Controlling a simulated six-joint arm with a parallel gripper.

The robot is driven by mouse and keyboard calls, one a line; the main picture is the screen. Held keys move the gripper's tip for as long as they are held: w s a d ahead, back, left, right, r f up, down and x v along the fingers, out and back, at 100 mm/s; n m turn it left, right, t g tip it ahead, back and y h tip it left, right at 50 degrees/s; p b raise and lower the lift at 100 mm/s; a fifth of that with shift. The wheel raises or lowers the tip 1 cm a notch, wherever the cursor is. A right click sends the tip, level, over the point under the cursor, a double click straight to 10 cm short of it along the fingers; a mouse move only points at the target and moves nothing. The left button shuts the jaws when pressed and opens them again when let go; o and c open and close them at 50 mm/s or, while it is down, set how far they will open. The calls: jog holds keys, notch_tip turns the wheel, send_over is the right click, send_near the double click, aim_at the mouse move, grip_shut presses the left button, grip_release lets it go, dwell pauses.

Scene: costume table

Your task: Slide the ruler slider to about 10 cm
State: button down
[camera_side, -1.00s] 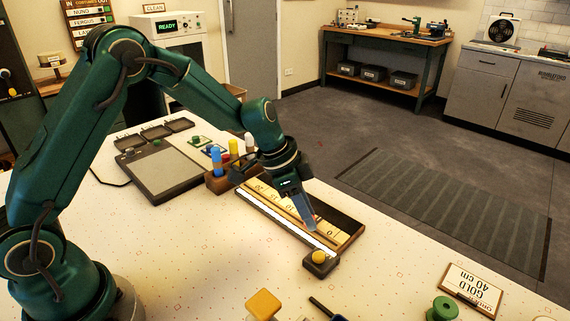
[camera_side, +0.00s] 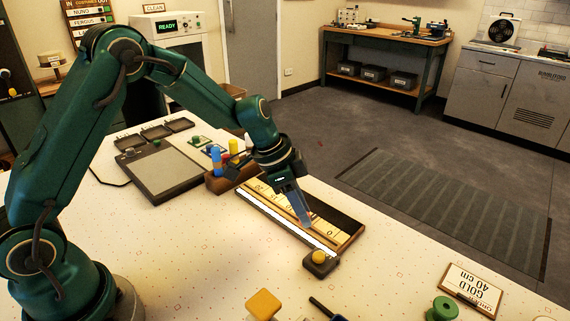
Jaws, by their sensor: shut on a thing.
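The ruler (camera_side: 326,234) lies in a dark-edged wooden tray on the table, with a numbered scale whose 0 is at the near right end and larger numbers toward the far left. A white strip runs along its near side. My gripper (camera_side: 304,218) points down over the scale, between the 0 and the larger numbers. It is shut on the slider, which is mostly hidden by the fingers. The exact scale reading under the slider is too small to tell. A dark block with a yellow button (camera_side: 319,257) sits at the near end of the white strip.
A wooden holder with coloured markers (camera_side: 218,182) stands just behind the ruler's far end, close to my wrist. A grey pad (camera_side: 165,172) lies to the left. An order card reading GOLD 40 cm (camera_side: 472,288) and a green spool (camera_side: 443,308) are at front right.

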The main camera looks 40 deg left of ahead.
jog(key=a, duration=0.3)
jog(key=shift+a, duration=0.4)
jog(key=c, duration=0.7)
grip_release()
jog(key=shift+o, duration=0.2)
jog(key=shift+v, duration=2.6)
jog(key=shift+d, duration=0.1)
